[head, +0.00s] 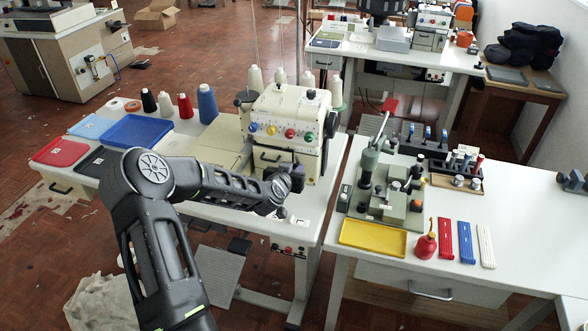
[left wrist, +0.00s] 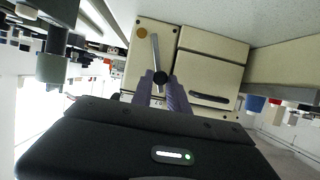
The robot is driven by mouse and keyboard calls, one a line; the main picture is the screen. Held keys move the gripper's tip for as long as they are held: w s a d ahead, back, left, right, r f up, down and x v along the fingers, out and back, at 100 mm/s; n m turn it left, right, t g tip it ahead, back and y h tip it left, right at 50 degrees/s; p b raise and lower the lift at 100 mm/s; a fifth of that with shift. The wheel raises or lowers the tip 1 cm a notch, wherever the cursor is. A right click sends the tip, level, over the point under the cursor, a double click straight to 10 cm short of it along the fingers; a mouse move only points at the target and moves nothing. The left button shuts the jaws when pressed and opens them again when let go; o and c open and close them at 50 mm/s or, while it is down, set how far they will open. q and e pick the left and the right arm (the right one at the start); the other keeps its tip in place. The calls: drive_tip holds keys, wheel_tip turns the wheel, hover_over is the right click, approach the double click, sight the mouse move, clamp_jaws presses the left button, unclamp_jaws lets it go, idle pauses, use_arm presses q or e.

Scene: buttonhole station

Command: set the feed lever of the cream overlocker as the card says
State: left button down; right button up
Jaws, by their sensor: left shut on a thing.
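The cream overlocker (head: 285,108) stands on the near left table, with colored dials on its upper front. My left gripper (head: 284,183) is at its lower front, and hides the feed lever in the head view. In the left wrist view, the metal feed lever (left wrist: 155,52) lies along the cream front panel (left wrist: 210,62). My left gripper (left wrist: 163,92) is shut on the lever's dark knob (left wrist: 160,78), one finger on each side. Small marks show near the fingertips but are too small to read. I cannot make out the card's text. My right gripper is not in view.
Thread cones (head: 208,104) and a blue tray (head: 137,131) are left of the overlocker. The right table holds a green-grey machine (head: 386,195), a yellow tray (head: 374,237) and a red oil can (head: 425,243). A gap separates the two tables.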

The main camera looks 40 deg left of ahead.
use_arm(q)
drive_tip(key=b, duration=0.2)
drive_tip(key=d+m+y+b, duration=0.1)
drive_tip(key=b, duration=0.1)
drive_tip(key=shift+w+d+m, duration=0.2)
drive_tip(key=shift+d+m, duration=0.1)
drive_tip(key=c, duration=1.3)
unclamp_jaws()
drive_tip(key=shift+r, duration=0.1)
